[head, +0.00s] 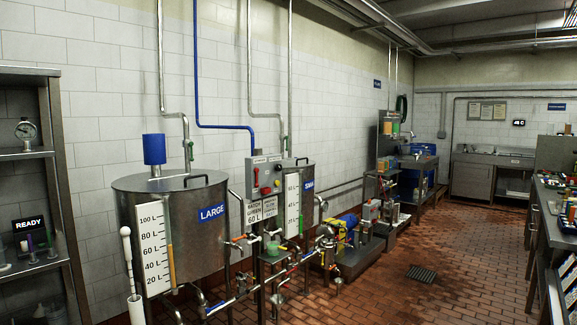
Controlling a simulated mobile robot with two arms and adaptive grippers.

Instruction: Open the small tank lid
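The small tank (305,209) is a steel cylinder standing behind and to the right of a grey control box, which hides its left part. It has a white level scale (293,205) and a blue label reading SMALL (307,186). Its flat lid (293,164) lies level on top, with a dark bar handle (302,160), and looks closed. The tank stands some distance ahead of me. Neither of my grippers shows in the head view.
The large tank (188,258) stands to the left. A shelf (26,156) is at far left, a bench at right. The tiled floor (400,300) between is open, with a drain.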

